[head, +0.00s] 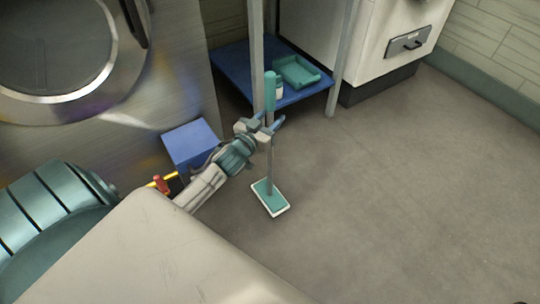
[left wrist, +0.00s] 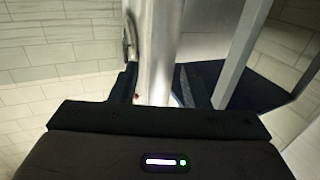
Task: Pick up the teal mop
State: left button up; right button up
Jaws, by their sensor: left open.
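The teal mop stands upright on the grey floor, with a flat teal and white head (head: 270,197), a grey pole and a teal grip (head: 270,92) at the top. My left gripper (head: 264,126) is open at the upper part of the pole, below the teal grip. Its fingers appear on either side of the pole, but I cannot tell whether they touch it. In the left wrist view the dark gripper body fills the bottom, and I cannot clearly pick out the mop. My right gripper is not in view.
A blue box (head: 190,140) is left of my gripper. A white cabinet (head: 378,42) stands behind. The floor (head: 400,190) to the right is clear.

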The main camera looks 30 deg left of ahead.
pick_arm(q)
grip_shut()
jog(key=shift+r, duration=0.1)
jog(key=shift+r, duration=0.15)
